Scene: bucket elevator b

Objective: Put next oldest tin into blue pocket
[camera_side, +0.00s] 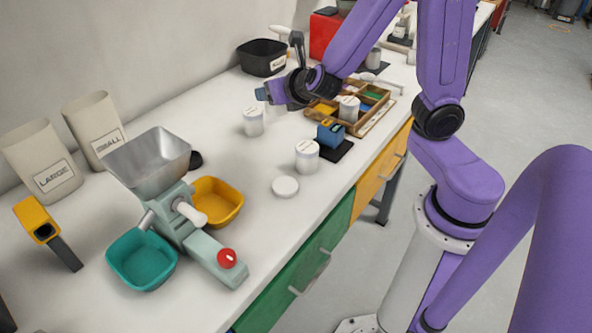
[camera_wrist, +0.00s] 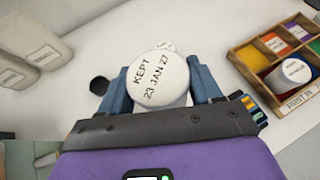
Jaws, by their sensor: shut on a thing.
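My gripper (camera_wrist: 160,82) is shut on a white tin (camera_wrist: 162,78), its blue fingers on both sides. The lid reads "KEPT 23 JAN 27". In the side view my gripper (camera_side: 262,95) is over the bench, left of the wooden tray (camera_side: 366,126). A white tin (camera_side: 253,121) shows just below it; I cannot tell whether it is the held one. The tray (camera_wrist: 262,88) is at the right of the wrist view, with coloured pockets. Blue (camera_wrist: 273,78) shows beside a tin (camera_wrist: 296,70) in its near part. Another tin (camera_side: 307,156) stands on the bench.
A blue device (camera_side: 331,134) on a black mat is in front of the tray. A white disc (camera_side: 285,187) lies near the front edge. A mill (camera_side: 180,215), orange bowl (camera_side: 222,205) and teal bowl (camera_side: 140,262) are at the left. A black bin (camera_side: 258,62) stands at the back.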

